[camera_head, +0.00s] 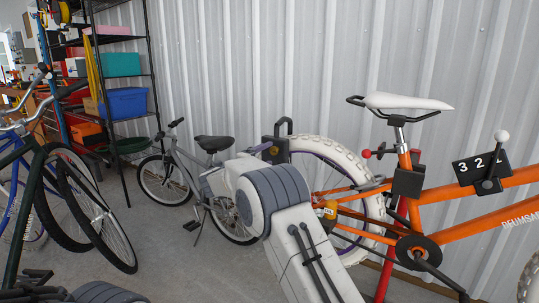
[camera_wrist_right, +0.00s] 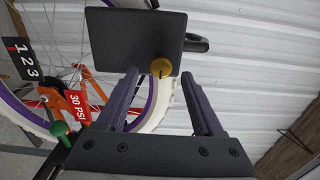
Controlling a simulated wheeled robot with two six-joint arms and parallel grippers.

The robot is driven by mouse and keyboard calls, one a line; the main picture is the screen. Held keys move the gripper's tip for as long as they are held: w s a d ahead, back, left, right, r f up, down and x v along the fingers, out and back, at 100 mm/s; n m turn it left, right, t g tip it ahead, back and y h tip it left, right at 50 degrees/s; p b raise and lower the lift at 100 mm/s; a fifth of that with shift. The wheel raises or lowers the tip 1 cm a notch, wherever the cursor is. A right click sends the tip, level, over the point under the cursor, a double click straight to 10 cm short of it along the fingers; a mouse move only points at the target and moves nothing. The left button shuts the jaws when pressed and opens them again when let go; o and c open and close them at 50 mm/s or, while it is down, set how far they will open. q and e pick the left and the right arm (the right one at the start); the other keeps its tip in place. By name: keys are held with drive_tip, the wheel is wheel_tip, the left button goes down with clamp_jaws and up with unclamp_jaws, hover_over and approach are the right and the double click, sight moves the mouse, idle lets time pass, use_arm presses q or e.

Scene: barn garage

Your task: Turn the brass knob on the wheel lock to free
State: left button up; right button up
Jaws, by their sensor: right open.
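The wheel lock, a black box with a dark shackle (camera_head: 284,126), is at the white-tyred rear wheel of the orange bicycle (camera_head: 450,236). In the right wrist view its dark plate (camera_wrist_right: 135,42) fills the top middle. The brass knob (camera_wrist_right: 161,68) sticks out from the plate's lower right part. My right gripper (camera_wrist_right: 160,86) is open, with its two purple-grey fingers on either side of the line to the knob. The knob shows just beyond and between the fingertips, with gaps at both sides. In the head view my right arm hides part of the wheel. My left gripper does not show clearly.
The orange bicycle's red stand (camera_head: 390,255) and a numbered black plate (camera_head: 481,168) are at right. A green knob (camera_wrist_right: 60,129) and a red 30 PSI tag (camera_wrist_right: 78,106) are left of my right gripper. A grey bicycle (camera_head: 215,180) and shelves stand behind.

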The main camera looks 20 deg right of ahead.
drive_tip(key=v, duration=0.8)
drive_tip(key=shift+s+p, duration=0.15)
drive_tip(key=shift+p, duration=0.25)
